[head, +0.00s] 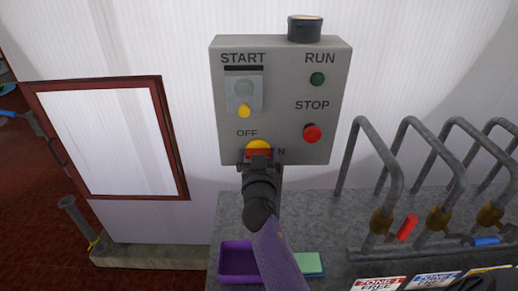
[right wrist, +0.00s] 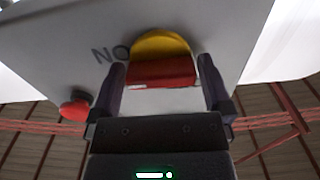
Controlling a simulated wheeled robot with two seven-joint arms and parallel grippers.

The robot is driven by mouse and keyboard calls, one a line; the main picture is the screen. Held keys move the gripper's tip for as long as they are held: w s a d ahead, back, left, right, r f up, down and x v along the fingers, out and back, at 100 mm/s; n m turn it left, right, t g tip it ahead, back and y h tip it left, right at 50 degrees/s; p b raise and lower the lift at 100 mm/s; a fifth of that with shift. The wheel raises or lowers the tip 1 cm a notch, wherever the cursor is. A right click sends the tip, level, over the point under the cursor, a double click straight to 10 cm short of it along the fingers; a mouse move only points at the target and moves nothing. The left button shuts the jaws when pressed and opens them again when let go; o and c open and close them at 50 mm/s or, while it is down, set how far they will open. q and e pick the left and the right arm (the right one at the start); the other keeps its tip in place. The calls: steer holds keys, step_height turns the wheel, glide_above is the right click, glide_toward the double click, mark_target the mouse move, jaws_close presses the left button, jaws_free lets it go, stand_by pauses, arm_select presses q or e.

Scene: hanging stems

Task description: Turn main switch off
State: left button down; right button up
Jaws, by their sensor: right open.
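The main switch is a yellow disc (head: 258,145) with a red handle (head: 250,154), low on the grey control box (head: 225,100). "OFF" is printed above left of it, and an "N" shows at its right. My right gripper (head: 259,163) is at the switch and covers its lower part in the head view. In the right wrist view, the yellow disc (right wrist: 160,44) and red handle (right wrist: 162,71) appear between the two open fingers of my right gripper (right wrist: 164,88). The handle looks crosswise there. I cannot tell whether a finger touches it. My left gripper is not in view.
The box also has a red stop button (head: 312,133), a green run lamp (head: 317,79) and a covered start button with a yellow tab (head: 244,110). Bent grey pipes (head: 384,150) stand at the right. A purple tray (head: 223,264) lies below.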

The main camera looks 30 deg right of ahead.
steer(key=shift+s+a, duration=0.1)
steer(key=shift+a, duration=0.05)
steer(key=shift+c, duration=0.4)
steer(key=c, duration=0.9)
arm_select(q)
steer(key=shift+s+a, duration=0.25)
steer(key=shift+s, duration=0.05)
arm_select(e)
steer(key=shift+n, duration=0.3)
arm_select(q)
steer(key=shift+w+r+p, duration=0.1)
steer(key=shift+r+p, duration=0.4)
arm_select(e)
steer(key=n, duration=1.7)
steer(key=shift+r, duration=0.1)
steer(key=shift+n, duration=0.4)
